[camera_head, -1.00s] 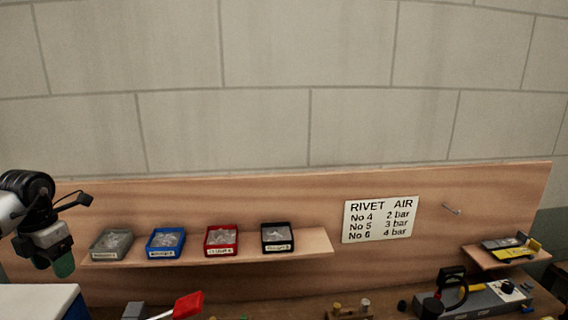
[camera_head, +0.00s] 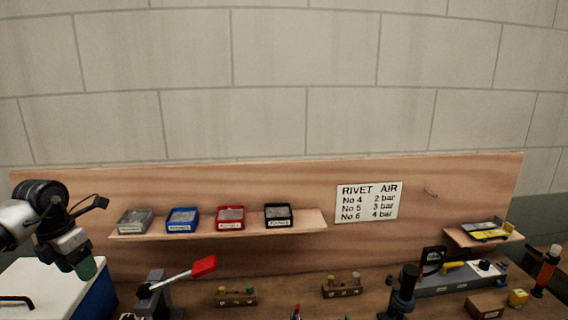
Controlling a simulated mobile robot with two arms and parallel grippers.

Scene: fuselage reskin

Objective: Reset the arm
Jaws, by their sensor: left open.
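My left gripper (camera_head: 84,262) is at the left edge of the head view, pointing down, with a green tip showing. It hangs beside and over the right part of a white-topped blue box (camera_head: 55,280). Its jaws are open, and I see nothing held between them. My right arm and gripper are not in this view.
A wooden shelf (camera_head: 220,234) holds grey (camera_head: 134,222), blue (camera_head: 182,220), red (camera_head: 230,217) and black (camera_head: 278,215) bins. A red-handled lever tool (camera_head: 190,270), small rivet racks (camera_head: 342,288) and a grey device (camera_head: 460,278) stand on the bench. A pressure sign (camera_head: 369,203) hangs behind.

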